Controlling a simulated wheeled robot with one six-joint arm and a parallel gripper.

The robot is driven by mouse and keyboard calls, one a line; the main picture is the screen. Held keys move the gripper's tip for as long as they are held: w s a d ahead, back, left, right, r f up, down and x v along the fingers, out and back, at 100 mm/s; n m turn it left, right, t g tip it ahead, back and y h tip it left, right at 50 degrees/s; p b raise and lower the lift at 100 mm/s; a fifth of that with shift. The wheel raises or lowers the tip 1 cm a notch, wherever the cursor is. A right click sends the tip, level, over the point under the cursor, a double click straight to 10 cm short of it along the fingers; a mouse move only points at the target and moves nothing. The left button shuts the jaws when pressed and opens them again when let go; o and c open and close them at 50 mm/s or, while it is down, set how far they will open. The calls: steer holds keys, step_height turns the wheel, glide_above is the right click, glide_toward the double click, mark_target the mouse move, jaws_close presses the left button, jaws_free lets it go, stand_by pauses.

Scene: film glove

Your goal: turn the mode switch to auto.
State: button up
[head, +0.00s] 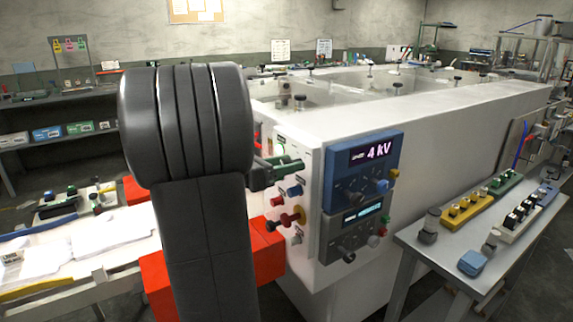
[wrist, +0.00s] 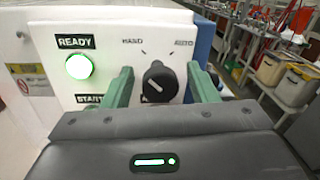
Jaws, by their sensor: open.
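The mode switch is a black rotary knob (wrist: 158,82) on a white panel (wrist: 108,57) in the wrist view. Small labels sit at its upper left and upper right, too blurred to read surely; another below it is partly hidden by my gripper. I cannot tell surely which label the knob points to. My gripper (wrist: 160,72) is open, with one green finger on each side of the knob. Gaps show between both fingers and the knob. In the head view, my gripper (head: 284,164) is at the panel's upper part, and I cannot make out the knob there.
Left of the knob is a lit lamp (wrist: 79,66) under a READY label, with a partly hidden START label below. In the head view, a red-and-yellow knob (head: 289,219) sits lower on the panel. A blue display unit (head: 368,165) is to the right, near a side table (head: 425,243).

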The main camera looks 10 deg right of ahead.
steer(key=shift+d, duration=0.1)
steer(key=shift+c, duration=0.2)
steer(key=c, duration=0.9)
steer(key=shift+f+m, duration=0.1)
steer(key=shift+m, duration=0.2)
steer(key=m+b, duration=0.3)
steer(key=shift+f+m, duration=0.2)
steer(key=shift+m, duration=0.1)
steer(key=m+b, duration=0.4)
steer(key=shift+s+f+y+b, duration=0.1)
steer(key=shift+y+b, duration=0.2)
steer(key=shift+y, duration=0.1)
steer(key=m+b, duration=0.5)
steer(key=shift+f+t+b, duration=0.1)
steer(key=shift+t+b, duration=0.2)
steer(key=shift+b, duration=0.05)
steer(key=m+b, duration=0.3)
steer(key=shift+m+t+y+b, duration=0.3)
steer(key=shift+b, duration=0.1)
